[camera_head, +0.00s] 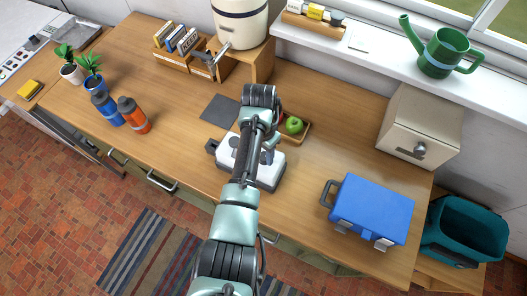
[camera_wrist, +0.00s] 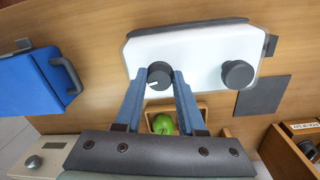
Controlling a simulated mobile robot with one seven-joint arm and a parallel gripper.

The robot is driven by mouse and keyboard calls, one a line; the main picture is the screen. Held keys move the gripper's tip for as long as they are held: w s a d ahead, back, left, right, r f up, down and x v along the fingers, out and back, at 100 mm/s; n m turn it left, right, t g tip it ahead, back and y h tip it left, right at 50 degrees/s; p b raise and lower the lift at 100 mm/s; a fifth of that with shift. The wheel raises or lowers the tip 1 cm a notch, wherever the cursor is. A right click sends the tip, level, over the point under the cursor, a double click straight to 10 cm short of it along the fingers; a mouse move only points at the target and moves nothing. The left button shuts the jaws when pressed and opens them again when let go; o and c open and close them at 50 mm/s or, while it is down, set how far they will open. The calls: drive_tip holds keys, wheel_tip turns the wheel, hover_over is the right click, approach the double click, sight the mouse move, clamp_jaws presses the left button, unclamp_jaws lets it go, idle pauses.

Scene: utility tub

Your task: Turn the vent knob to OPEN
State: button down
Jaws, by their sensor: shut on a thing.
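A white unit (camera_wrist: 200,55) with dark edges and two dark round knobs lies on the wooden counter. It also shows in the head view (camera_head: 271,172), partly hidden under my arm. In the wrist view my gripper (camera_wrist: 159,74) has its two blue-grey fingers on either side of one knob (camera_wrist: 158,80), shut on it. A short white pointer mark on this knob points left in that view. The other knob (camera_wrist: 238,74) stands free to the right. No vent or OPEN lettering can be read. In the head view the held knob is hidden by my gripper (camera_head: 267,152).
A tray with a green apple (camera_head: 293,125) sits close beside the unit. A blue case (camera_head: 372,208) and a cream box (camera_head: 418,128) stand to the right. A dark flat mat (camera_head: 221,110) lies to the left, with bottles (camera_head: 134,115) farther left.

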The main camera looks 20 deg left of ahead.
drive_tip(key=shift+m, duration=1.2)
drive_tip(key=shift+c, duration=2.4)
unclamp_jaws()
drive_tip(key=shift+r, duration=0.1)
wheel_tip(320, 180, up, 13)
drive_tip(key=shift+a+p, duration=0.25)
drive_tip(key=shift+p, duration=0.05)
